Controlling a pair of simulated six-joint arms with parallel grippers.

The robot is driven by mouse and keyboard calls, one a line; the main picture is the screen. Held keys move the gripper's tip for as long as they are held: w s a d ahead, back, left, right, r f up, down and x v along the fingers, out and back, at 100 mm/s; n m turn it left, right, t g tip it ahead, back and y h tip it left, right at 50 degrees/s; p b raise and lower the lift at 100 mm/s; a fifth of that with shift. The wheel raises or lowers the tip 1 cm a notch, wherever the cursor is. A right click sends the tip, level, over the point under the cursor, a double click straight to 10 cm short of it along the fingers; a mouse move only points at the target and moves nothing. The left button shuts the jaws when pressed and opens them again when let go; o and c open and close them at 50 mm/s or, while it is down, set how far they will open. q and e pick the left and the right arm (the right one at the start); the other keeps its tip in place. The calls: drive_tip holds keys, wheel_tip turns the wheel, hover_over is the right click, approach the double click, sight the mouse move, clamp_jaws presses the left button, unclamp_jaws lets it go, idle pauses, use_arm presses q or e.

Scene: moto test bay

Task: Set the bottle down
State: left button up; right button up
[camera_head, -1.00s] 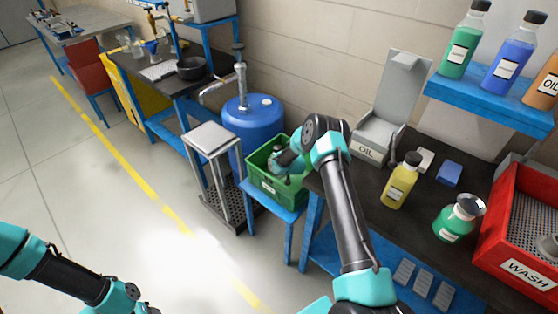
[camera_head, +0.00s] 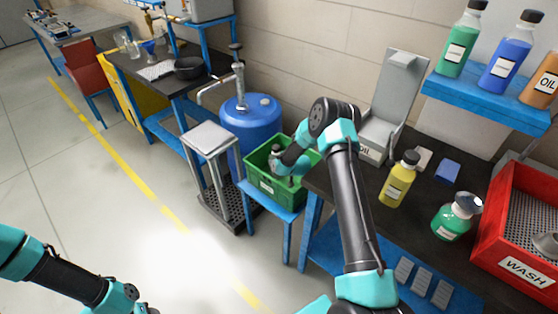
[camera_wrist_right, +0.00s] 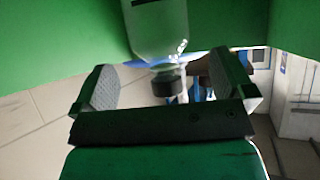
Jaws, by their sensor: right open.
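A pale, see-through bottle (camera_wrist_right: 155,35) with a black cap (camera_wrist_right: 167,82) shows at the top middle of the right wrist view. Its cap end lies in the gap between the fingers of my right gripper (camera_wrist_right: 162,75), and neither finger appears to touch it. The gripper is open. In the head view my right arm reaches down into the green crate (camera_head: 268,187), where the arm and crate wall hide most of the gripper and the bottle. My left arm shows at the lower left, with its gripper outside the picture.
The crate sits on a blue stand beside a blue drum (camera_head: 252,122). On the dark bench are a yellow bottle (camera_head: 398,184), a green bottle (camera_head: 450,222), a grey OIL holder (camera_head: 385,125) and a red WASH bin (camera_head: 500,235). Bottles stand on a blue shelf (camera_head: 488,101).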

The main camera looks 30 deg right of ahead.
drive_tip(key=shift+v, duration=0.9)
